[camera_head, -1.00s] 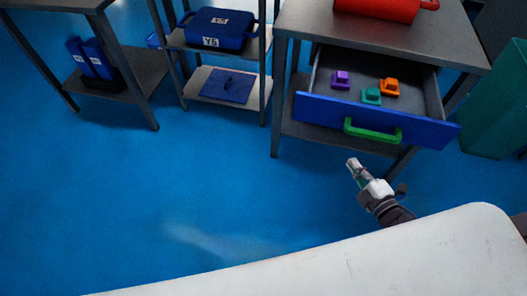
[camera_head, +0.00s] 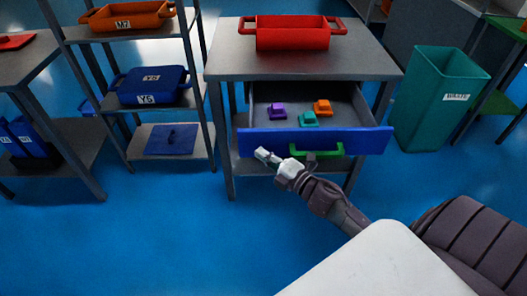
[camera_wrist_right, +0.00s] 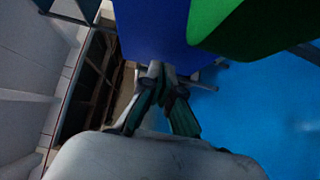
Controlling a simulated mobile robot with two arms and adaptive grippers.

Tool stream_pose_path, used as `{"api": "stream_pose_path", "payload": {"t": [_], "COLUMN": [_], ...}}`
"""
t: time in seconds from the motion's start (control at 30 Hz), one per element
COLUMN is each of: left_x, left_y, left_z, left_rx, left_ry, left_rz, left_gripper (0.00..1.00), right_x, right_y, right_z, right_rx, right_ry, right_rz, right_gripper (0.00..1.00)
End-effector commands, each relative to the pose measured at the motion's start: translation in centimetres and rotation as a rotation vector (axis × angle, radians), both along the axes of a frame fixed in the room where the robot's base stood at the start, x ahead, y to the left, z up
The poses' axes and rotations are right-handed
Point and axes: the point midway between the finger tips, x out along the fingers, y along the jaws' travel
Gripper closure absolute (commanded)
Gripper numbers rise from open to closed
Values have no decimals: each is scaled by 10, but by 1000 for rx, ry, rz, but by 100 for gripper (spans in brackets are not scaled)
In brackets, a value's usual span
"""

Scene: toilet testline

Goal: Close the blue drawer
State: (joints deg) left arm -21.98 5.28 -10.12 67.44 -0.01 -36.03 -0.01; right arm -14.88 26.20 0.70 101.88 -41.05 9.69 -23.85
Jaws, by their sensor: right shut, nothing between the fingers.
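The blue drawer (camera_head: 368,141) stands pulled out of the grey table (camera_head: 300,66). A green handle (camera_head: 328,151) is on its front. In the drawer lie a purple block (camera_head: 276,111), a teal block (camera_head: 308,119) and an orange block (camera_head: 322,107). My right gripper (camera_head: 263,154) is shut and empty in front of the drawer front, left of the handle. In the right wrist view the gripper (camera_wrist_right: 155,70) points at the blue front (camera_wrist_right: 150,28), with the green handle (camera_wrist_right: 228,20) at the right. I cannot tell whether it touches the front. My left gripper is not in view.
A red bin (camera_head: 292,36) stands on the table top. A shelf rack with an orange bin (camera_head: 128,17) and a blue bin (camera_head: 150,85) is at the left. A teal waste bin (camera_head: 436,95) stands to the right. Blue floor lies clear in front.

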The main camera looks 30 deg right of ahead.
Motion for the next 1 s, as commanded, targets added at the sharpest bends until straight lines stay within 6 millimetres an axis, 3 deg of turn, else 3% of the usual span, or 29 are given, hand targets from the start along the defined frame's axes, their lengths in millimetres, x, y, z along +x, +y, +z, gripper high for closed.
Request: {"api": "stream_pose_path", "payload": {"t": [0.2,0.67,0.83,1.0], "left_x": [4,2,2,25], "left_y": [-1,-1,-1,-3], "left_z": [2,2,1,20], "left_rx": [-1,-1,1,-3], "left_ry": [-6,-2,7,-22], "left_rz": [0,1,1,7], "left_gripper": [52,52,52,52], "right_x": [11,15,31,62], "right_y": [-7,-10,-20,-39], "right_z": [0,0,0,0], "right_rx": [2,1,-2,-2], "right_ry": [0,0,-1,-4], "right_rz": [0,-1,-2,-3], "right_gripper": [100,100,100,100]}}
